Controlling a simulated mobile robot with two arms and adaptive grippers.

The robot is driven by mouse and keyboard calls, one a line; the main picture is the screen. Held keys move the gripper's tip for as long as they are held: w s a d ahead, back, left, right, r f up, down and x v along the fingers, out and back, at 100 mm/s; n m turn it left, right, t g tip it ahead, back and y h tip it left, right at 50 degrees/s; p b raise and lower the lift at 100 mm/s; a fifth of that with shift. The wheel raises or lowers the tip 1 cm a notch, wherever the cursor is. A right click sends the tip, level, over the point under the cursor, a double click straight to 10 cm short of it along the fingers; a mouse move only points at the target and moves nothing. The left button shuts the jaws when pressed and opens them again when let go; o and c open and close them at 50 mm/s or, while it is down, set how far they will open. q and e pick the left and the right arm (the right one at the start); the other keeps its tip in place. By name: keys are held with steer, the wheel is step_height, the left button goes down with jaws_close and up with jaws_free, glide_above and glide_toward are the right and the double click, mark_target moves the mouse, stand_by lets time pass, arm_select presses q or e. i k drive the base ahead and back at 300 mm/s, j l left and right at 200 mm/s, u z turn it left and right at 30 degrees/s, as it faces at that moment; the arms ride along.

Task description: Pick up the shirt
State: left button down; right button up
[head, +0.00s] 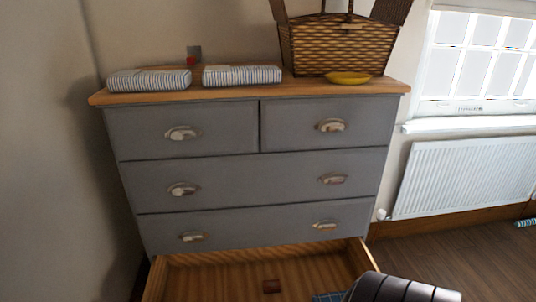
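Two folded cloths with blue-grey and white stripes lie flat on the wooden dresser top; they look like folded shirts. The left striped shirt (149,81) is near the left end, and the right striped shirt (242,75) lies beside it with a small gap. I cannot tell which one the task means. A bit of blue cloth (328,297) shows in the open bottom drawer, mostly cut off by the frame and partly hidden. A dark ribbed part, likely my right arm, covers the lower right. Neither gripper's fingers are in view.
A wicker basket (337,45) and yellow dish (348,78) stand right of the shirts. A small red object (191,60) is behind them. A radiator (465,175) is at right.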

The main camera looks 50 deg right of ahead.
mark_target(220, 75)
steer(key=z, duration=1.65)
steer(key=i+j, duration=0.35)
steer(key=i, duration=0.15)
steer(key=i+j+u, duration=0.1)
steer(key=i+j, duration=0.3)
steer(key=i, duration=0.1)
